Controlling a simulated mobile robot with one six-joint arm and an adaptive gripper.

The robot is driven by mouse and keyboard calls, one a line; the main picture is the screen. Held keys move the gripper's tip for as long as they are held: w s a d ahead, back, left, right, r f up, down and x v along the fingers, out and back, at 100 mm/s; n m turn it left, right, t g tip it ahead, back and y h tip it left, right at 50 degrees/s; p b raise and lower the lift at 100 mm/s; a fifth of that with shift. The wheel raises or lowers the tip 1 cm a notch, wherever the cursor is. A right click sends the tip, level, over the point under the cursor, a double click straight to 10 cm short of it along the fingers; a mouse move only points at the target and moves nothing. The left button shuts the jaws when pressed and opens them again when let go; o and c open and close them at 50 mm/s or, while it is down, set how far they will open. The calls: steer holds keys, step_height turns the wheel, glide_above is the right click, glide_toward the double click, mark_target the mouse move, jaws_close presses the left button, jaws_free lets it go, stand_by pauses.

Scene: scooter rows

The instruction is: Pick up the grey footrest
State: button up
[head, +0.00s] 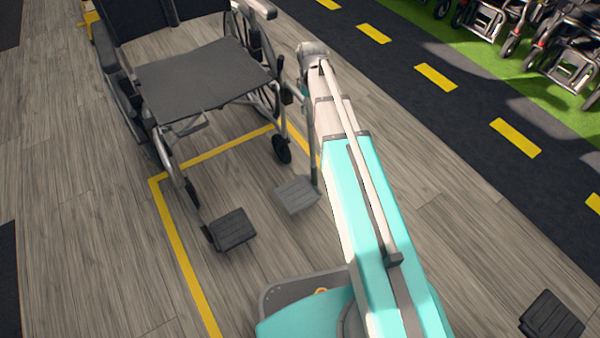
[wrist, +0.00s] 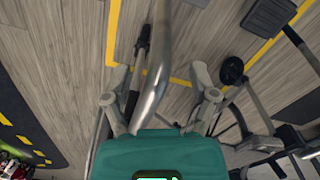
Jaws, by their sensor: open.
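The grey footrest (head: 297,194) shows in the head view just left of my arm, its flat plate low in front of the wheelchair. Its upright tube rises along my arm and is partly hidden by it. In the wrist view a curved grey metal tube (wrist: 160,60), seemingly this footrest's, passes between the spread fingers of my gripper (wrist: 160,82). My gripper is open, with a finger on each side of the tube and no clear grip. In the head view my arm mostly hides the gripper. The grey plate is not clearly visible in the wrist view.
The wheelchair (head: 205,78) has a dark seat and a black footrest (head: 232,229), left of the grey one. Another black footplate (head: 552,318) lies at the lower right. Yellow lines (head: 185,255) mark the wooden floor. A dark lane with yellow dashes runs at the right.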

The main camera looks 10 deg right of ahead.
steer(key=shift+f+b, duration=0.6)
steer(key=shift+f, duration=0.35)
jaws_close()
